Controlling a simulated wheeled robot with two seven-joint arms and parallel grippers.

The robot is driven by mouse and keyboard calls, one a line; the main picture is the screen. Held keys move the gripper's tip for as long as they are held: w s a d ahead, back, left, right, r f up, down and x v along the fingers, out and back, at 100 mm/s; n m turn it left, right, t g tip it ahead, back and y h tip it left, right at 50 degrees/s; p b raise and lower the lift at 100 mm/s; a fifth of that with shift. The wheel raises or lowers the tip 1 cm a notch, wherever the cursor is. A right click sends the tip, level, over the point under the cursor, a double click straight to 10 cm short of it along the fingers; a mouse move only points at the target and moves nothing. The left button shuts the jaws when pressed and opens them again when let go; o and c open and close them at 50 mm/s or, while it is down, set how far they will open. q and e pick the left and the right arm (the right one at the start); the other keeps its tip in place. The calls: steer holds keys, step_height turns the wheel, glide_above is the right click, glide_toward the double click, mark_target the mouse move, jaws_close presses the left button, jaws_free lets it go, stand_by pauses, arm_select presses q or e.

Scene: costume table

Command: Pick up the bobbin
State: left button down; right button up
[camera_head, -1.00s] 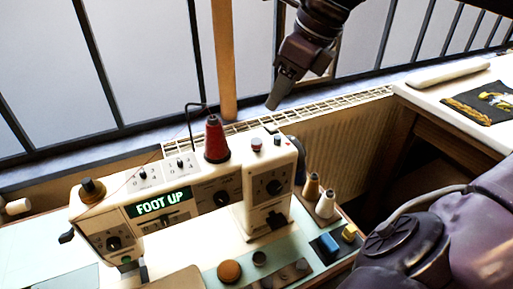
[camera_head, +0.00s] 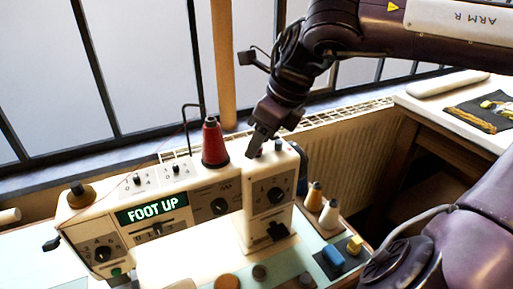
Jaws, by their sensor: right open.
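The white sewing machine (camera_head: 220,205) has a "FOOT UP" display on its front. My right gripper (camera_head: 254,150) comes down from the upper right, open, with its fingertips at the right part of the machine's top. The small red-topped, bobbin-like piece seen there earlier is now hidden by the fingers. I cannot tell whether they touch it or are around it. My left gripper is not in view.
A red thread cone (camera_head: 214,143) stands on the machine's top, left of my gripper. A window (camera_head: 150,60) is behind.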

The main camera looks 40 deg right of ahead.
jaws_close()
steer(key=shift+r, duration=0.1)
